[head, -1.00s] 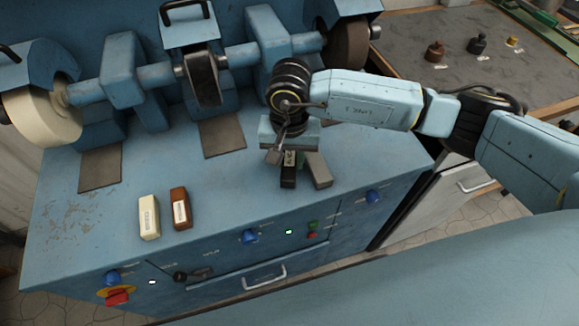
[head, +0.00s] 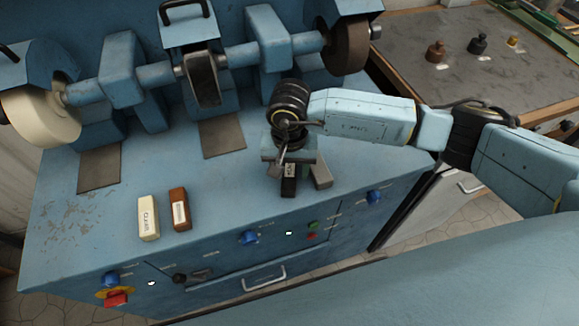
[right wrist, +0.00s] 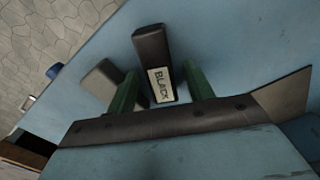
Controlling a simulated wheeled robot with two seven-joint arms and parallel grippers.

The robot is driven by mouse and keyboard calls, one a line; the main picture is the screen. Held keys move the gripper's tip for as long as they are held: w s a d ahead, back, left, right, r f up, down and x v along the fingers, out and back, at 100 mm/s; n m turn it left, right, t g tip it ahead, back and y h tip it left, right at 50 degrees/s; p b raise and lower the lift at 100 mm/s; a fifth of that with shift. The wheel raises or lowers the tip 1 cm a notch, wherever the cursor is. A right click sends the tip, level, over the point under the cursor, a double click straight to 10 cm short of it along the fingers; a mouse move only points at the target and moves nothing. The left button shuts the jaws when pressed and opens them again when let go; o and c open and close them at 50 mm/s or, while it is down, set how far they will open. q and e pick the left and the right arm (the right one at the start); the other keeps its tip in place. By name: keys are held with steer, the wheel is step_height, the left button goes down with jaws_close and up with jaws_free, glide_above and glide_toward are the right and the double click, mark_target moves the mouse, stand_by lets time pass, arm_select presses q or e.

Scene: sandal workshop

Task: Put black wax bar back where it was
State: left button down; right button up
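The black wax bar (head: 289,187) is a dark block on the blue cabinet top, near its front edge. In the right wrist view the black bar (right wrist: 154,55) shows a pale "BLACK" label. My right gripper (head: 289,170) is low over the bar, its fingers mostly hidden in the head view. In the right wrist view the two green fingers of this gripper (right wrist: 163,80) stand on either side of the bar, with a narrow gap showing on each side. A grey bar (head: 321,176) lies just right of the black one, outside the fingers. My left gripper is out of view.
A cream bar (head: 148,218) and a brown bar (head: 180,209) lie to the left on the cabinet top. Polishing wheels (head: 42,117) and their housings stand behind. Knobs and a red button (head: 116,299) line the front panel. The top between brown and black bars is clear.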

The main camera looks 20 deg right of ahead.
mark_target(289, 171)
step_height(289, 171, up, 12)
steer(key=shift+r+p, duration=0.2)
steer(key=shift+p, duration=0.1)
stand_by(0.3)
stand_by(1.5)
